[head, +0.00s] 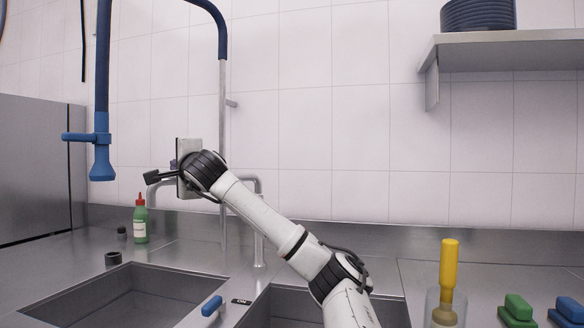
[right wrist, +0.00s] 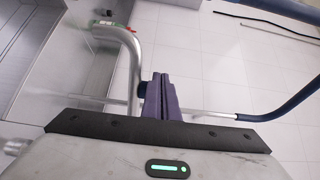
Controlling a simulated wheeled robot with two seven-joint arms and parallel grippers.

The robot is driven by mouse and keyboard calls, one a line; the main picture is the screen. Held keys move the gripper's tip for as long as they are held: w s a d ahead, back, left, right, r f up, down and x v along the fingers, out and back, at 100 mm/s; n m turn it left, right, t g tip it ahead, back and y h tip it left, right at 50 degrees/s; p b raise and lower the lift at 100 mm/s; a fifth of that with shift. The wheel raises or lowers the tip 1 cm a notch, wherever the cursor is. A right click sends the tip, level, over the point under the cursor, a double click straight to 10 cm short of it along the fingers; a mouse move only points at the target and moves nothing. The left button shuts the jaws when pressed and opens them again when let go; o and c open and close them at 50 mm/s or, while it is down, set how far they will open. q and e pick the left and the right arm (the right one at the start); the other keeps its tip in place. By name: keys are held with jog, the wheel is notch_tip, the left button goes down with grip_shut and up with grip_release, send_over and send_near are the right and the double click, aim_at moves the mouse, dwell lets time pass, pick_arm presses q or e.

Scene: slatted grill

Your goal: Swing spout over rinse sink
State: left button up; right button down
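The metal spout (head: 152,187) is a bent tube behind my right arm in the head view. Its end points down at the left, near the back of the left basin (head: 130,295); its upright (head: 259,225) stands at the right. Part of it is hidden by the arm. In the right wrist view the curved spout (right wrist: 136,60) passes just left of my right gripper (right wrist: 163,98). The purple fingers are together with nothing visible between them. I cannot tell whether they touch the tube. The right gripper also shows in the head view (head: 173,163). My left gripper is not in view.
A green bottle (head: 140,222) with a red cap stands behind the left basin. A blue spray head (head: 102,160) hangs at the left. A second basin (head: 285,308) lies partly under my arm. A yellow-handled brush (head: 448,270) and scrubbers (head: 517,308) stand at the right.

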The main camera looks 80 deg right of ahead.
jog(key=shift+s+d, duration=0.15)
jog(key=shift+d, duration=0.1)
